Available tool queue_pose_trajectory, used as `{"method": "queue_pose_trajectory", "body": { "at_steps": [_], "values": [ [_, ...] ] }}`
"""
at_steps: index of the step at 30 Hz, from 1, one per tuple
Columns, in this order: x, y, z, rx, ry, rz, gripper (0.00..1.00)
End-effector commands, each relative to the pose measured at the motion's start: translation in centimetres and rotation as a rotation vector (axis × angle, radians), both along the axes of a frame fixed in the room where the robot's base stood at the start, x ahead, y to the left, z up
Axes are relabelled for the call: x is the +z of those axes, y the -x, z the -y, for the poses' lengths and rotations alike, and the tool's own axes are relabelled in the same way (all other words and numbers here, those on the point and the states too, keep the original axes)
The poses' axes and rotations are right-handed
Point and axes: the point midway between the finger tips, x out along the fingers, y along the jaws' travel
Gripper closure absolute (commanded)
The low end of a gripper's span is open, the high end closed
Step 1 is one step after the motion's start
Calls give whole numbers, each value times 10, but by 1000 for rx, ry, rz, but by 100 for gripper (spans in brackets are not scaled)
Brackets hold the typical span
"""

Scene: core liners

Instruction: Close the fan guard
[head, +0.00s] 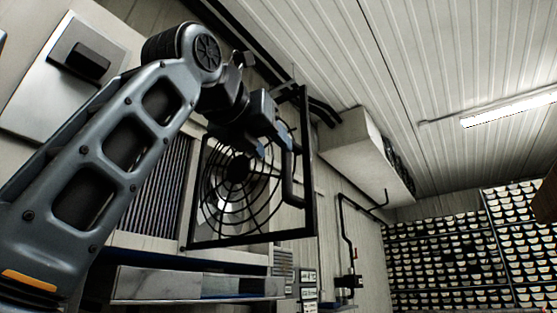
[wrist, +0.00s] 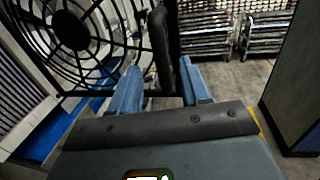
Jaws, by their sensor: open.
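The fan guard is a black square frame (head: 250,241) with a round grille of rings and spokes. In the head view it appears to stand out from the wall, swung open, with a pale round opening (head: 228,205) partly visible behind it. A black bar handle (head: 290,185) is on its right side. My gripper (head: 273,147) is open at the guard's upper right, by the handle. In the wrist view the grille (wrist: 72,30) is at upper left, and the handle (wrist: 160,45) rises between the two blue fingers of my gripper (wrist: 160,70). Contact cannot be told.
A louvred panel (head: 160,190) is left of the guard, and a metal ledge (head: 195,285) lies below. A boxy unit (head: 362,150) and pipe (head: 345,235) are on the wall at right. Racks of core liners (head: 440,255) stand farther right. The wrist view shows open floor (wrist: 235,85).

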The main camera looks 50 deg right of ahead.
Motion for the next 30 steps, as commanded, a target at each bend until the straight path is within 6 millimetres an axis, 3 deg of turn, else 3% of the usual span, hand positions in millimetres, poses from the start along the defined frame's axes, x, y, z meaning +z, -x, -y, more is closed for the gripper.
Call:
{"method": "queue_pose_trajectory", "body": {
  "at_steps": [5,18,30],
  "values": [
    [3,-2,13,4,-7,5,54],
    [2,-14,71,3,-6,4,54],
    [1,-15,77,5,-5,4,55]
  ]
}}
